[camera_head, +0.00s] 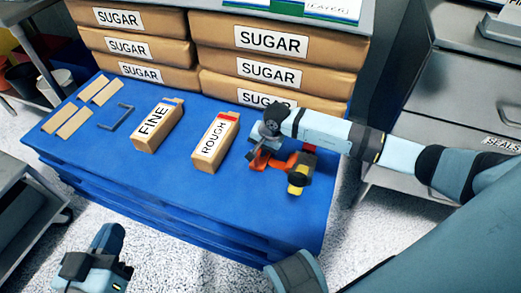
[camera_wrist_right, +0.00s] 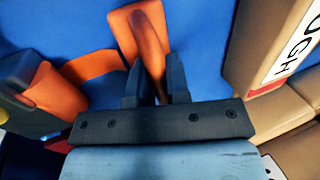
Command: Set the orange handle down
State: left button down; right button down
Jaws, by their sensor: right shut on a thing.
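The orange handle (camera_head: 262,163) is at the right part of the blue table, low over the surface or on it; I cannot tell if it touches. My right gripper (camera_head: 262,143) is over it from above. In the right wrist view the two dark fingers of the right gripper (camera_wrist_right: 156,78) are shut on the orange handle (camera_wrist_right: 130,22), which runs between them. Part of the handle is hidden by the fingers. My left gripper (camera_head: 92,262) is at the lower left, away from the table top; its fingers are too unclear to judge.
The ROUGH box (camera_head: 213,145) and FINE box (camera_head: 157,127) lie to the left. Stacked SUGAR bags (camera_head: 275,65) stand behind. The blue table's (camera_head: 170,190) front left is clear.

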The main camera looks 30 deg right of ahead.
jog(key=shift+r, duration=0.15)
jog(key=c, duration=1.1)
grip_release()
jog(key=shift+f, duration=0.2)
